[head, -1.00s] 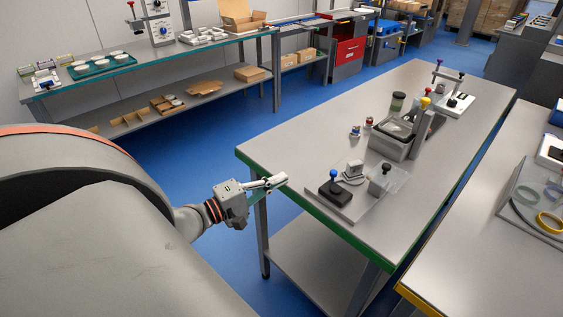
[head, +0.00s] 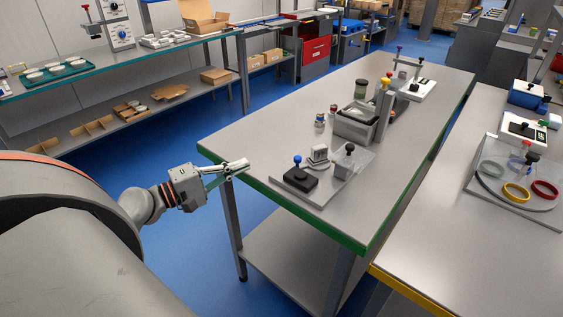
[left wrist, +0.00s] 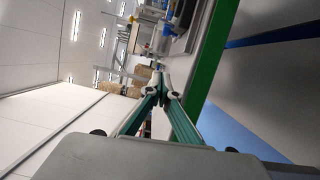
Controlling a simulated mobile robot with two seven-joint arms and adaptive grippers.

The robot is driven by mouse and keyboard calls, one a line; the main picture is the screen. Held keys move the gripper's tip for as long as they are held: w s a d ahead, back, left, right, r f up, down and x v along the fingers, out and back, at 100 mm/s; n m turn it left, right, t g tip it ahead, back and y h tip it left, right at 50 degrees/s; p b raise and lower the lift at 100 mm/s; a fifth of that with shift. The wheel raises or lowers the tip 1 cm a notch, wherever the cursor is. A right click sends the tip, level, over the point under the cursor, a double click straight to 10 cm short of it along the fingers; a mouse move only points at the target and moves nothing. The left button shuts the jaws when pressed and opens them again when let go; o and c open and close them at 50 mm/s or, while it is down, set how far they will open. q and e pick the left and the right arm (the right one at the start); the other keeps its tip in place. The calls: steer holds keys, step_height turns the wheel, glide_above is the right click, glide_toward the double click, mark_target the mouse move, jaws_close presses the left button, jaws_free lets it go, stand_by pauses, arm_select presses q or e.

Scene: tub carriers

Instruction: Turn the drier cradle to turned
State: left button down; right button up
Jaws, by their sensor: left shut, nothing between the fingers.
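A grey base plate (head: 345,185) lies on the near end of the middle table. On it stand a black block with a blue knob (head: 298,172), a small grey-white piece (head: 319,154) and a grey block with a black knob (head: 346,160). None is labelled, so I cannot tell for sure which is the drier cradle. My left gripper (head: 236,168) is shut and empty at the table's near left edge, left of the plate and apart from it. Its closed fingertips also show in the left wrist view (left wrist: 160,82). My right gripper is out of view.
The middle table's green edge (head: 290,204) runs close by my left gripper. Farther back stand a grey tub (head: 352,128), small jars and a yellow-topped post (head: 384,100). A right table (head: 455,245) holds a clear plate with coloured rings. Blue floor lies between the tables.

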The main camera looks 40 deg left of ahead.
mark_target(282, 168)
arm_select(q)
steer(key=p+x, duration=0.3)
steer(key=x, duration=0.7)
steer(key=shift+w+d+r, duration=0.1)
steer(key=shift+w+r, duration=0.05)
steer(key=shift+r, duration=0.05)
steer(key=shift+s+d+p, duration=0.2)
steer(key=shift+d+p, duration=0.2)
steer(key=shift+d, duration=0.2)
steer(key=shift+s+d+p, duration=0.15)
steer(key=shift+d+p, duration=0.2)
steer(key=shift+d, duration=0.3)
steer(key=shift+s+d, duration=0.1)
steer(key=shift+d, duration=0.25)
steer(key=shift+d+f, duration=0.1)
steer(key=shift+d, duration=0.2)
